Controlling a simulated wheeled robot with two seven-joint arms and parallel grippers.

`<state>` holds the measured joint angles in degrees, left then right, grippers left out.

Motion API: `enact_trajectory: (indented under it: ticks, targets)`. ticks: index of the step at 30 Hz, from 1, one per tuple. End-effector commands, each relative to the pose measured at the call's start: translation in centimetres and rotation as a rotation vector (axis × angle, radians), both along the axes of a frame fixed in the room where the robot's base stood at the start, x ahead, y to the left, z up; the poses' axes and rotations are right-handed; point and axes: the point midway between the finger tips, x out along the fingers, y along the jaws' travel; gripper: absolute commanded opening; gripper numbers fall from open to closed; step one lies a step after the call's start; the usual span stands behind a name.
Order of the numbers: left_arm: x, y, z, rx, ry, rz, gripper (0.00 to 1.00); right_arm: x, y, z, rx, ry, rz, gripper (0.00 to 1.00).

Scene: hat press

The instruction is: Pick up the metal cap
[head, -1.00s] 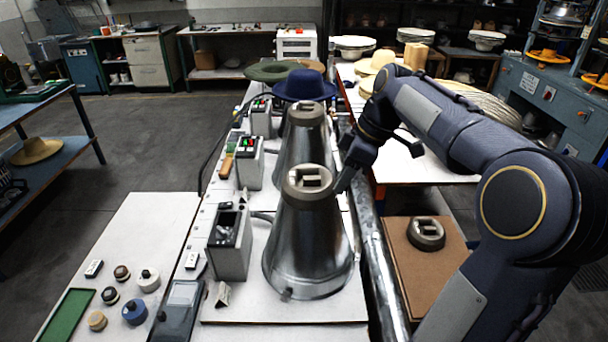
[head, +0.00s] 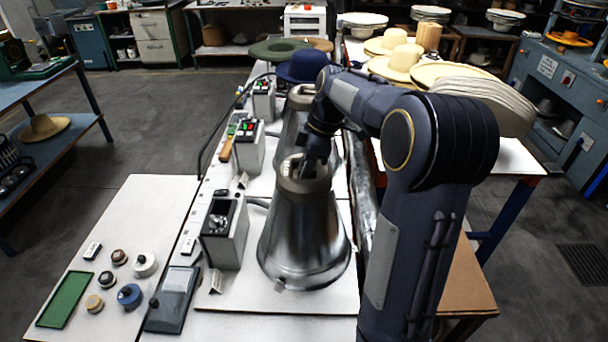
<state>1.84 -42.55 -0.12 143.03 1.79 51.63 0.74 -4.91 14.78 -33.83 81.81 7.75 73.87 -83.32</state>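A metal cap (head: 290,180), a short grey-brown ring-like piece, sits on top of the near steel cone (head: 304,242). My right gripper (head: 310,170) reaches down from above and behind, with its fingertips at the top of this cap. The fingers cover the cap's middle, so I cannot tell whether they are closed on its grip. The cap looks seated on the cone. My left gripper is out of view.
Control boxes (head: 224,232) line the left of the cones. A blue hat (head: 303,66) and a green hat (head: 279,50) lie behind. Round knobs (head: 129,295) and a green pad (head: 65,299) lie at the front left. A brown board (head: 468,275) is partly hidden by my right arm.

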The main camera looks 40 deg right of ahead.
Motion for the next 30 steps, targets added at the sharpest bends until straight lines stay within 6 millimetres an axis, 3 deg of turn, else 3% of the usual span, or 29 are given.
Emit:
enact_trajectory:
  ticks: [3, 9, 30]
  targets:
    - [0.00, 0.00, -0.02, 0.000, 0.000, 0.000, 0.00, 0.00, 0.00, 0.01, 0.000, 0.000, 0.000, 0.26]
    - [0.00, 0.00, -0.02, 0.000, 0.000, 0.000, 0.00, -0.01, -0.01, 0.04, 0.000, 0.000, 0.000, 0.00]
    - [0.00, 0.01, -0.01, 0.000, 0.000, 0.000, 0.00, 0.00, -0.01, 0.09, -0.001, -0.001, 0.000, 0.00]
